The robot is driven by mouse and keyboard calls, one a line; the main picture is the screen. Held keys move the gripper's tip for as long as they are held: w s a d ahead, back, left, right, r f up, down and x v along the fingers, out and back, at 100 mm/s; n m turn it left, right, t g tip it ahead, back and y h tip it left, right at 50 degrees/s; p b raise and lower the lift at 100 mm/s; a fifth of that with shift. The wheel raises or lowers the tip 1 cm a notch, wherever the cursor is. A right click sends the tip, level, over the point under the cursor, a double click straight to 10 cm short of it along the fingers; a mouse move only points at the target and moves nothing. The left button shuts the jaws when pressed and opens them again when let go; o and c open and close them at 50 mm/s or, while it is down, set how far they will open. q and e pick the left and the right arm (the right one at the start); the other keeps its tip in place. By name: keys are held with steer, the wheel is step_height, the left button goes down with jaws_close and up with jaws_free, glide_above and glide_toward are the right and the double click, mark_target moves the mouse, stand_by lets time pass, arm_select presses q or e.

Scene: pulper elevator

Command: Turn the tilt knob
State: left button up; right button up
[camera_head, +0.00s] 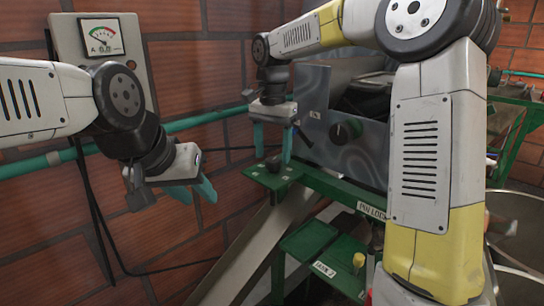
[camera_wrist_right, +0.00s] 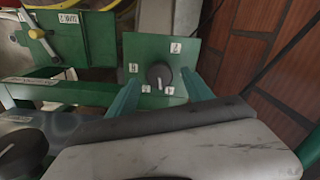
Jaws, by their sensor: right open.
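A black round knob (camera_wrist_right: 160,75) with a pale pointer line sits on a green plate (camera_wrist_right: 190,48) with small white labels, too small to read. In the head view this knob (camera_head: 273,164) shows on the green plate below my right gripper (camera_head: 272,143). My right gripper is open, with its teal fingers apart, one to each side of the knob in the right wrist view (camera_wrist_right: 160,92); contact is not visible. A second dark knob (camera_head: 346,131) is on the grey panel to the right. I cannot read which is the tilt knob. My left gripper (camera_head: 194,191) is open and empty, away from both.
A gauge box (camera_head: 103,45) hangs on the brick wall, with a teal pipe (camera_head: 190,123) running along it. A green frame (camera_head: 340,188) and a sloping grey beam (camera_head: 250,255) lie below. A lower green plate with a yellow-topped lever (camera_head: 359,260) stands in front.

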steer(key=shift+f, duration=0.9)
jaws_close()
